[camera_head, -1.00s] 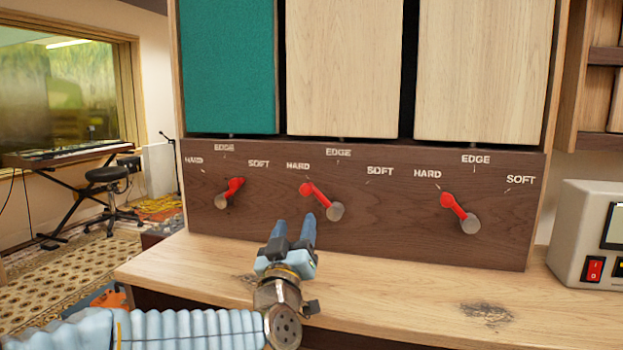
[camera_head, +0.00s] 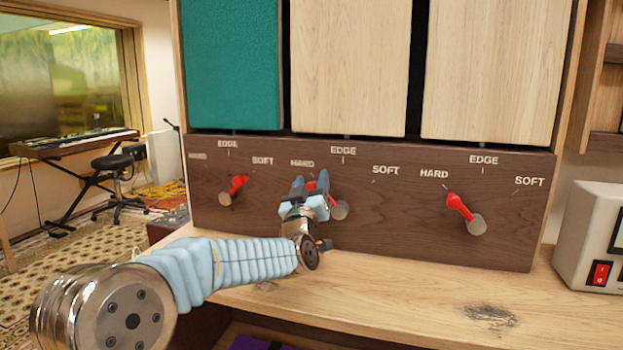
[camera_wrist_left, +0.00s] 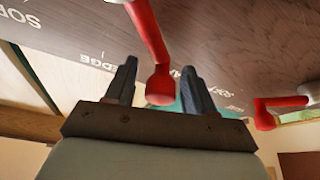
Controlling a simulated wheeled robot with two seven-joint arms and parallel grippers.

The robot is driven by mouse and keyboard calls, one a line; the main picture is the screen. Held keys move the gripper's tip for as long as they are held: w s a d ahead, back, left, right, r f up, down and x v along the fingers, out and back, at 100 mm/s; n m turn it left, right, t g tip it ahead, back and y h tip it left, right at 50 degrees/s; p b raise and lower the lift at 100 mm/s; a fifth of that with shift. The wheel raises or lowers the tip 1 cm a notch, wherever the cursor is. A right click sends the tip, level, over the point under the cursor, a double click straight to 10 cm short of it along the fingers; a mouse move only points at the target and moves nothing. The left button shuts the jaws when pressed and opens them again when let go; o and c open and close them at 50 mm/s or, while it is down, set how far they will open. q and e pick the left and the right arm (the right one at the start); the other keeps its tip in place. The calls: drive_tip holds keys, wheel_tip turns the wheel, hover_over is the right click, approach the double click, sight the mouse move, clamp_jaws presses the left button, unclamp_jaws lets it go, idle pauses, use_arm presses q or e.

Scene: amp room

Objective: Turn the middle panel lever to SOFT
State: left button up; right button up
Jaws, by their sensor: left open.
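The middle panel lever (camera_head: 311,186) is a red handle on a grey round pivot (camera_head: 340,210), tilted up and left toward HARD. Its SOFT label (camera_head: 386,170) is to the upper right. My left gripper (camera_head: 309,181) is open at this lever and hides part of the handle. In the left wrist view, the lever's red knob (camera_wrist_left: 160,86) lies between the two open fingers of the gripper (camera_wrist_left: 158,72). I cannot tell whether either finger touches it. My right gripper is not in view.
The left lever (camera_head: 238,184) tilts up and right. The right lever (camera_head: 459,206) tilts toward HARD. A wooden desk top (camera_head: 400,280) runs below the dark panel (camera_head: 400,220). A beige device (camera_head: 588,235) with a red switch stands at the right.

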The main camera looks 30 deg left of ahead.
use_arm(q)
drive_tip(key=shift+w+r, duration=0.1)
drive_tip(key=shift+w, duration=0.1)
clamp_jaws()
